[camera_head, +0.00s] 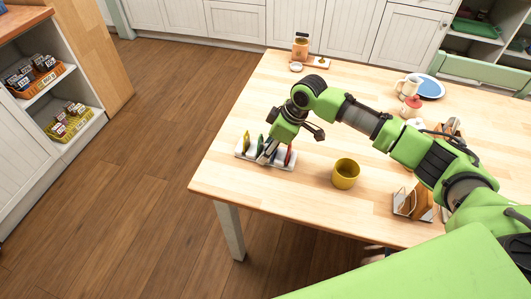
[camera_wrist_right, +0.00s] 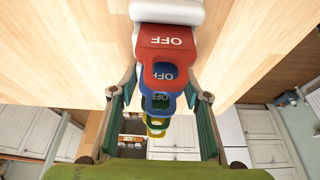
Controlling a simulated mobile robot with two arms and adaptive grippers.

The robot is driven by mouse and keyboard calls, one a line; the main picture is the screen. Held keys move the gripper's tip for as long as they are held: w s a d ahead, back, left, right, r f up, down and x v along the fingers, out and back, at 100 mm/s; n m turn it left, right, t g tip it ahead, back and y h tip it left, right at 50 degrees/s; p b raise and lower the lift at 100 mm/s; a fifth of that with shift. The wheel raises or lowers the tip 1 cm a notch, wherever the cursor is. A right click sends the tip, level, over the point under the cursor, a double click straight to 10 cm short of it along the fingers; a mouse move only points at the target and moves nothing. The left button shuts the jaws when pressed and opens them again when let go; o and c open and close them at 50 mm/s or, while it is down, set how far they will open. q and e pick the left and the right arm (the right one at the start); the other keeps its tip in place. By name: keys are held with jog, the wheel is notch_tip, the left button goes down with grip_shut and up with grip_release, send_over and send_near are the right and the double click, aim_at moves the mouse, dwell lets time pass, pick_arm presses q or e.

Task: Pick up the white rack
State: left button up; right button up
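The white rack (camera_head: 282,165) stands on the table near its left corner and holds a row of colored tags, with green, yellow and red ones visible. In the right wrist view, part of the white rack (camera_wrist_right: 168,12) shows at the top. A red tag (camera_wrist_right: 165,42) reading OFF is closest, with blue and yellow tags behind it. My right gripper (camera_wrist_right: 160,100) is open, its two fingers spread on either side of the tag row, apparently not touching it. In the head view the gripper (camera_head: 268,150) is at the rack and hides its middle. My left gripper is not in view.
A yellow cup (camera_head: 345,174) stands right of the rack. A holder with wooden pieces (camera_head: 413,203) is further right. The tabletop behind the rack is clear.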

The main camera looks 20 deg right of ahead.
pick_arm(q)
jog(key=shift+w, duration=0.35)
pick_arm(e)
jog(key=shift+r, duration=0.15)
jog(key=shift+w+r, duration=0.1)
jog(key=shift+r, duration=1.35)
jog(key=s+a+r, duration=0.4)
jog(key=s+r, duration=0.6)
jog(key=s, duration=0.4)
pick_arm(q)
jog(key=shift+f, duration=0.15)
pick_arm(e)
jog(key=d+r+m+t+h, duration=0.2)
jog(key=d+m, duration=0.3)
jog(key=m, duration=0.6)
jog(key=shift+w+d+r+h, duration=0.2)
jog(key=shift+d+r+h, duration=0.2)
jog(key=shift+r+h, duration=0.45)
jog(key=shift+d, duration=0.1)
